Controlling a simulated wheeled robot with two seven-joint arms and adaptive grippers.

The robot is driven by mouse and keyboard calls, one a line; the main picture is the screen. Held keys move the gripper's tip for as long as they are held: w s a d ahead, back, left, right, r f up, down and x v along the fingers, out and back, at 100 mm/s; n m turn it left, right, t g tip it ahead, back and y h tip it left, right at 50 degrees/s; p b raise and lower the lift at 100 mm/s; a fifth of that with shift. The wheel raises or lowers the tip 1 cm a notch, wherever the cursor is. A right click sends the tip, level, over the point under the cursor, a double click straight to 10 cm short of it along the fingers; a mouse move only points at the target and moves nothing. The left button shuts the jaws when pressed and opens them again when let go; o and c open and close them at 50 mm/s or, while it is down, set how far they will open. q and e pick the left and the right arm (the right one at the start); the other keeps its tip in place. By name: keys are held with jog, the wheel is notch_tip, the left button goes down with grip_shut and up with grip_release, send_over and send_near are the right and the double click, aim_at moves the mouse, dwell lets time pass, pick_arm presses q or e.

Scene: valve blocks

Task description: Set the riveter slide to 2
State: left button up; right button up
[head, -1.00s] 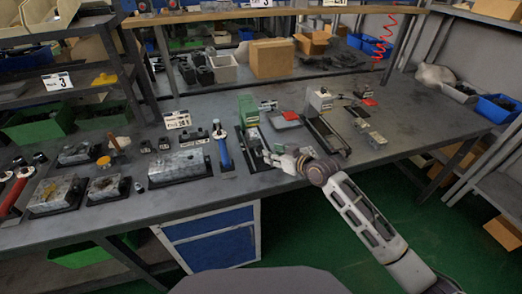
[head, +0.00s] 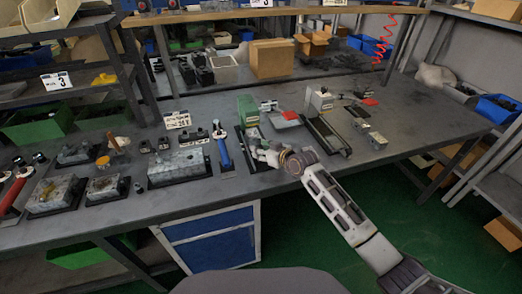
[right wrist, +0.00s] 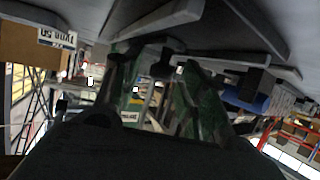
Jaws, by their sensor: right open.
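A green machine (head: 247,110) on a dark base stands upright near the middle of the bench in the head view. I cannot tell for sure that it is the riveter, and no slide mark or number 2 is readable. My right gripper (head: 256,147) is open just in front of it, low over the dark base. In the right wrist view the dark gripper parts are close to green surfaces (right wrist: 184,103), and the picture is tilted. Whether a finger touches the machine or a slide is hidden. My left gripper is not in view.
A blue-handled tool (head: 223,150) stands just left of my right gripper. Grey metal blocks (head: 179,165) lie farther left. A dark long-based device (head: 325,135) stands to the right. A cardboard box (head: 271,58) is behind. The bench's right side is fairly clear.

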jog(key=shift+a, duration=0.1)
grip_shut()
dwell(0.3)
jog(key=shift+w+r, duration=0.1)
jog(key=shift+w, duration=0.05)
